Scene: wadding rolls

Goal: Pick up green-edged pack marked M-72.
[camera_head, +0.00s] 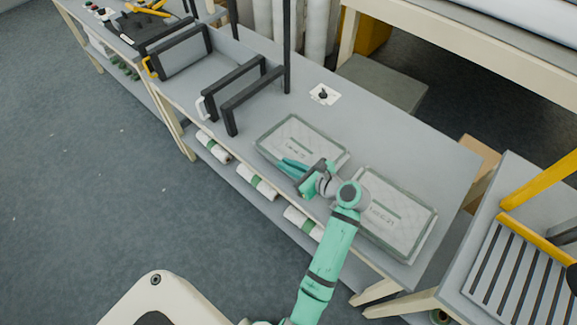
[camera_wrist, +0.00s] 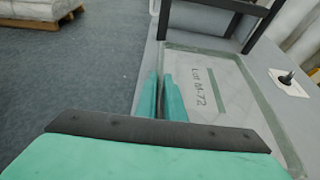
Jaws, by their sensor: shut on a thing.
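The pack marked M-72 (camera_head: 303,138) is a flat, pale pack with a green edge. It lies on the grey bench, to the left of a similar pack, in the head view. In the wrist view its label "Lot M-72" (camera_wrist: 215,88) reads clearly. My gripper (camera_head: 286,164) is at the pack's near long side, its teal fingers shut on that edge. The wrist view shows the two fingers (camera_wrist: 161,78) close together at the pack's side; the gripped part is hidden between them. I cannot tell any gap under the pack.
A second green-edged pack (camera_head: 398,212) lies to the right, beside my arm; its marking is too small to read. Black upright frames (camera_head: 243,92) stand to the left on the bench. A small black knob on a white plate (camera_head: 324,94) sits behind. White rolls (camera_head: 257,182) lie on the lower shelf.

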